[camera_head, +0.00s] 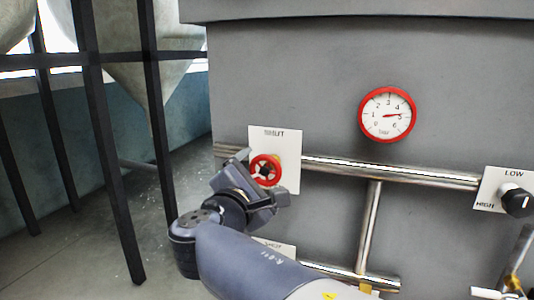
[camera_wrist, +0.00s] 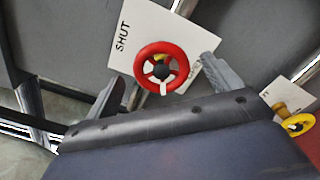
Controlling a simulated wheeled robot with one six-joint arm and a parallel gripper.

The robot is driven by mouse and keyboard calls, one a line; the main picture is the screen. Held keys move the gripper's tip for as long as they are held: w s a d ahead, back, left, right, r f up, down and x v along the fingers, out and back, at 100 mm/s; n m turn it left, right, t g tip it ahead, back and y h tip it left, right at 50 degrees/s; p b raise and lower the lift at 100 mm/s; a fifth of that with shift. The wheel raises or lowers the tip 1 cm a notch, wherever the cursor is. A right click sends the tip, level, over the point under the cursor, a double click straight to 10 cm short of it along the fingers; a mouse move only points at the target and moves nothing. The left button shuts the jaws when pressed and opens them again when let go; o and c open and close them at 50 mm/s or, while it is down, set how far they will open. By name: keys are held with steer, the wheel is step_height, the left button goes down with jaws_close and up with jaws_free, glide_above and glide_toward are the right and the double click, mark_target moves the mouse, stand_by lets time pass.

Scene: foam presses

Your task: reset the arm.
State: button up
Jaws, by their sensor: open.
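My gripper (camera_head: 262,172) is at the left part of the grey press, in front of a red handwheel (camera_head: 265,170) on a white plate. In the wrist view my gripper (camera_wrist: 168,82) is open, one finger at each side of the red handwheel (camera_wrist: 161,68). The jaws look empty, and I cannot tell whether a finger touches the wheel. The word SHUT stands on the white plate (camera_wrist: 125,40). My arm reaches in from the bottom of the head view.
A red-rimmed gauge (camera_head: 388,115) reads near 4 to 5. A black knob (camera_head: 517,202) sits at the right on a LOW/HIGH plate. Metal pipes (camera_head: 400,174) cross the press. A yellow handwheel (camera_wrist: 298,124) shows in the wrist view. Black posts (camera_head: 110,150) stand at the left.

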mark_target(265, 174)
steer(key=v, duration=0.7)
steer(key=p+x, duration=0.1)
steer(key=x, duration=1)
steer(key=shift+d+r, duration=0.1)
steer(key=shift+f+m+b, duration=0.3)
steer(key=shift+m+b, duration=0.2)
steer(key=shift+s+m+b, duration=0.1)
steer(key=shift+m+b, duration=0.4)
steer(key=shift+m, duration=0.4)
steer(key=m+b, duration=0.1)
steer(key=m, duration=0.1)
steer(key=shift+m, duration=0.4)
steer(key=m+b, duration=0.1)
steer(key=m, duration=0.9)
steer(key=shift+f+m+p, duration=0.15)
steer(key=shift+m+p, duration=1.25)
steer(key=shift+m, duration=1.2)
